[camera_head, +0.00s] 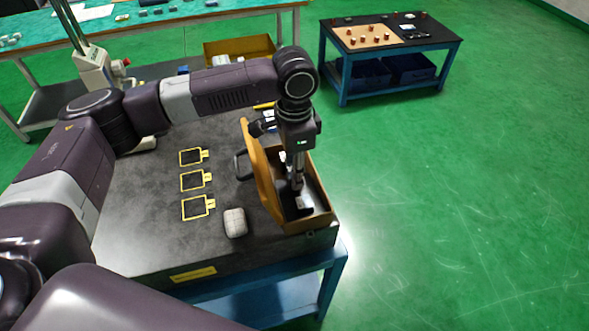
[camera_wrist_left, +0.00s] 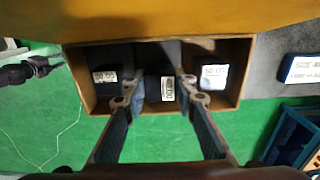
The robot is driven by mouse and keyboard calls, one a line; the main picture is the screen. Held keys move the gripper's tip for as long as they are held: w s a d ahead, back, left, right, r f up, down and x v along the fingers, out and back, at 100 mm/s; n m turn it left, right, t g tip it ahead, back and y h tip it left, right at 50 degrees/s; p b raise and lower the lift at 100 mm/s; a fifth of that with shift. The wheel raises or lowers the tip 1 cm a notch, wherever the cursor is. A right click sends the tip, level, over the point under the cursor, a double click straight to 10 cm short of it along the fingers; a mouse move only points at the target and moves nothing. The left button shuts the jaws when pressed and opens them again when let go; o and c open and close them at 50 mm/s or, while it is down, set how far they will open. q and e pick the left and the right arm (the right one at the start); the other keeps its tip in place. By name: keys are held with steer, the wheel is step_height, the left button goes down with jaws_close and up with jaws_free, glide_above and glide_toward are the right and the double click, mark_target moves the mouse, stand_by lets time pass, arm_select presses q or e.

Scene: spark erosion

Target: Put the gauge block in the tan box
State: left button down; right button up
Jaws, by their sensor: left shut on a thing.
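The tan box (camera_head: 318,213) stands at the right end of the dark table, with a tall sloping wall on its left. My left gripper (camera_head: 298,190) points down into it. In the left wrist view, three dark blocks with white labels show within the box outline: one at the left (camera_wrist_left: 112,77), one at the right (camera_wrist_left: 212,72) and one in the middle. The left gripper (camera_wrist_left: 156,92) is shut on the middle block, the gauge block (camera_wrist_left: 160,88). Whether this block touches the box floor cannot be told.
Three yellow-framed dark plates (camera_head: 193,181) and a pale rounded object (camera_head: 235,222) lie left of the box. A blue labelled piece (camera_wrist_left: 300,67) lies beside the box. A blue table (camera_head: 385,52) stands behind. Green floor is clear to the right.

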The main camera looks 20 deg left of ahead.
steer(key=shift+s+a, duration=0.1)
steer(key=shift+s, duration=0.25)
arm_select(q)
steer(key=shift+f, duration=0.15)
arm_select(e)
steer(key=shift+r, duration=0.1)
arm_select(q)
steer(key=shift+f+p, duration=0.3)
steer(key=shift+f, duration=0.1)
arm_select(e)
steer(key=shift+r, duration=0.2)
arm_select(q)
steer(key=c, duration=1.6)
jaws_free()
steer(key=shift+f, duration=0.1)
arm_select(e)
steer(key=shift+w+d, duration=0.1)
steer(key=shift+d, duration=0.15)
steer(key=shift+f, duration=0.1)
